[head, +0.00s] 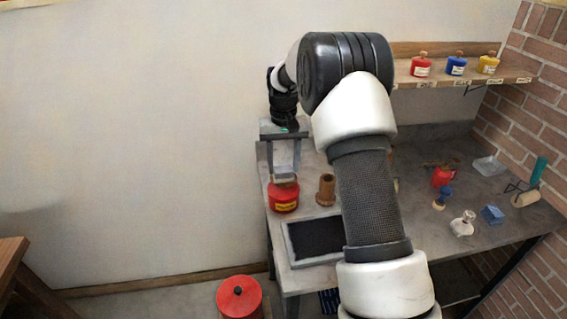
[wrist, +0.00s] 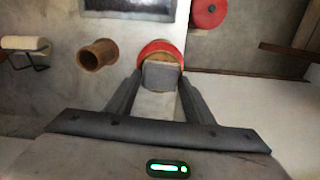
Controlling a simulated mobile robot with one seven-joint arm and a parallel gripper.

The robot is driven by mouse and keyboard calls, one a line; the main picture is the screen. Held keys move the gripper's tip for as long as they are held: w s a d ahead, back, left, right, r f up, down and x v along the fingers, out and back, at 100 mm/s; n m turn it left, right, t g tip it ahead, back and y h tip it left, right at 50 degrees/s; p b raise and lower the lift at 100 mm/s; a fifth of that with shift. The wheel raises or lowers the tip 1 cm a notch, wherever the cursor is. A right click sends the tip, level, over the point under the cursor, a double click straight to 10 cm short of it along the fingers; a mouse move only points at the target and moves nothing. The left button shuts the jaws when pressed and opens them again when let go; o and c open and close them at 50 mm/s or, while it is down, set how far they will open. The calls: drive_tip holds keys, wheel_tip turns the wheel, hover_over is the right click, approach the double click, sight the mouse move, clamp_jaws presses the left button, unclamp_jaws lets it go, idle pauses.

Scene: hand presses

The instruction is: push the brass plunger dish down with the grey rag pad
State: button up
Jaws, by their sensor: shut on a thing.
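The grey rag pad (wrist: 161,76) is between the fingertips of my gripper (wrist: 160,80) in the wrist view, and the gripper is shut on it. The red plunger can (head: 284,200), with a yellow label, stands on the bench's left part, directly below my gripper (head: 285,171) in the head view. In the wrist view the red can (wrist: 160,46) shows just past the pad. A tan rim of the brass plunger dish (wrist: 161,57) shows beside the pad; the pad hides most of it. I cannot tell whether pad and dish touch.
A wooden cup (head: 326,187) stands right of the can, and a black-surfaced tray (head: 291,255) lies in front. A larger red can (head: 240,298) is below the bench. Small tools and a roller (head: 527,198) are at the right. A shelf (head: 440,79) holds coloured pots.

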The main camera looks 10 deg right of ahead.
drive_tip(key=shift+f, duration=0.45)
idle(1.4)
drive_tip(key=shift+r+p, duration=2.45)
drive_tip(key=shift+r, duration=1.15)
